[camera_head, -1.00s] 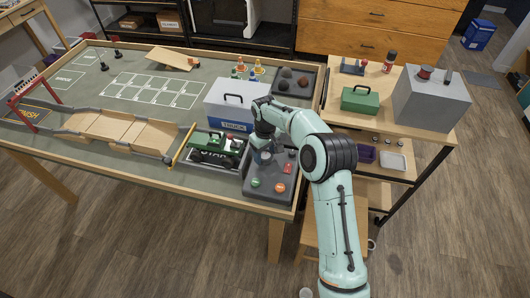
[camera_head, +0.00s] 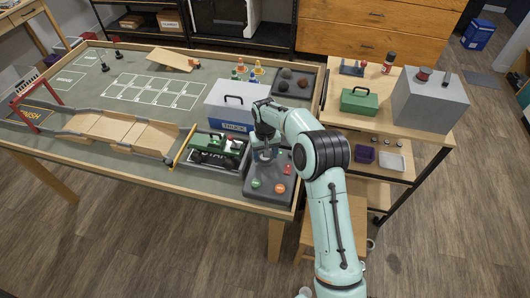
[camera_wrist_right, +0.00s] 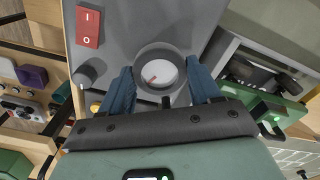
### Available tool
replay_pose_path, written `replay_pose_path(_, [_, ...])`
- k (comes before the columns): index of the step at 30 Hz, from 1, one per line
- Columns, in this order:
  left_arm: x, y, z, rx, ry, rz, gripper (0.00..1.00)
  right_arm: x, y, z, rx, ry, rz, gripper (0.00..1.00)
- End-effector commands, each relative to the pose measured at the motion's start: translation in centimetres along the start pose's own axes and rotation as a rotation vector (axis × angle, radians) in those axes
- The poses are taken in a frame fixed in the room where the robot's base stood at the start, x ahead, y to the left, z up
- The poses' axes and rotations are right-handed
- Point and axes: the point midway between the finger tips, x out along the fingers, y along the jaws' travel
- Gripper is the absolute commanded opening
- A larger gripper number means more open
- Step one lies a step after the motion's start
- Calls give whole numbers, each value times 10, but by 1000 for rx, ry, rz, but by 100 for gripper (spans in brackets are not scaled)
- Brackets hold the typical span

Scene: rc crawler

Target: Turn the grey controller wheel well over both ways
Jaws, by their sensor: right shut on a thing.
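The controller (camera_head: 270,192) is a dark grey box at the front right corner of the table, with a green button, an orange-red button and a red switch on top. Its grey wheel (camera_wrist_right: 160,52) shows in the right wrist view as a round grey rim with a pale centre and a red pointer mark slanting on it. My right gripper (camera_wrist_right: 160,85) has a blue finger on either side of the wheel and is shut on it. In the head view my right gripper (camera_head: 266,151) reaches down to the controller, and its hand mostly hides the wheel. My left gripper is not in view.
A green crawler (camera_head: 217,148) stands in a bay left of the controller. The red switch (camera_wrist_right: 88,27) and a dark knob (camera_wrist_right: 90,72) lie near my right fingers. A wooden side table stands right.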

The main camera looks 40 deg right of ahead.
Motion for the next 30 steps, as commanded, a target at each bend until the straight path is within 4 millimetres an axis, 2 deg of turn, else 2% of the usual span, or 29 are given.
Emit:
replay_pose_path(12, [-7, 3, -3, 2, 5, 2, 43, 0, 0, 0, 191, -2, 1, 32])
replay_pose_path(28, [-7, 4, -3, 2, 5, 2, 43, 1, 0, 1, 215, -2, 0, 32])
replay_pose_path(29, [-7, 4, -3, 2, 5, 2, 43, 1, 0, 1, 215, -2, 0, 72])
replay_pose_path(30, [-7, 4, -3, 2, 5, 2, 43, 1, 0, 1, 215, -2, 0, 85])
